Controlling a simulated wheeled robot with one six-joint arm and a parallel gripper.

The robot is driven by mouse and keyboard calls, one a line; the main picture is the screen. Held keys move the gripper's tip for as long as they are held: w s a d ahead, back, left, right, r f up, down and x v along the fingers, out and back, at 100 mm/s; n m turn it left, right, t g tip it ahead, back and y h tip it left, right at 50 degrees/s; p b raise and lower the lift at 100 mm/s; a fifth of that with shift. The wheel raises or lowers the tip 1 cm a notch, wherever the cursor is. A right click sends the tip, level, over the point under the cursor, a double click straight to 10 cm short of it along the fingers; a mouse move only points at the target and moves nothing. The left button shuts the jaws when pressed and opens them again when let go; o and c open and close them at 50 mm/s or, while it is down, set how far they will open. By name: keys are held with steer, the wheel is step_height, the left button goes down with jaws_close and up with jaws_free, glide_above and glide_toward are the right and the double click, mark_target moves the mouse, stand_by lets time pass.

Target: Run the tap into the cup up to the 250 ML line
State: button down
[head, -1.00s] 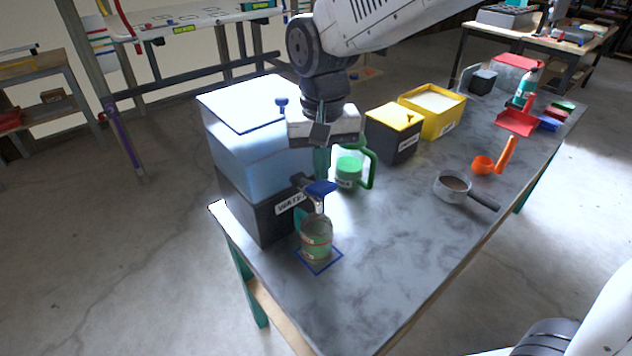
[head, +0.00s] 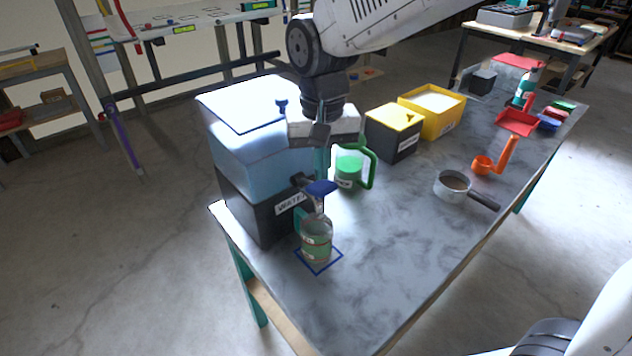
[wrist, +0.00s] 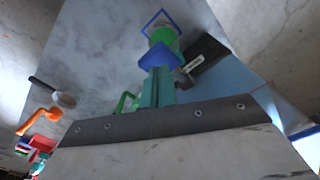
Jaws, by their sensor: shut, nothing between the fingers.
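The clear cup (head: 316,247) with green bands and a pale label stands upright inside a blue square outline on the table, under the tap. It also shows in the wrist view (wrist: 163,36). The tap's blue lever (head: 321,187) sticks out from the front of the water tank (head: 255,145), above the cup. A pale column shows between lever and cup. The liquid level against the cup's marks is too small to read. My gripper (head: 321,174) is shut and empty, pointing down at the lever; its teal fingers (wrist: 158,88) reach the lever in the wrist view, contact unclear.
A green-handled jug (head: 350,172) stands right behind the tap. A black box with a yellow top (head: 394,135), a yellow bin (head: 432,112), a metal pan (head: 453,187) and an orange scoop (head: 483,165) lie farther along. The table's front part (head: 385,275) is clear.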

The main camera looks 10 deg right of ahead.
mark_target(321, 185)
steer(key=shift+f, duration=2.15)
stand_by(5.8)
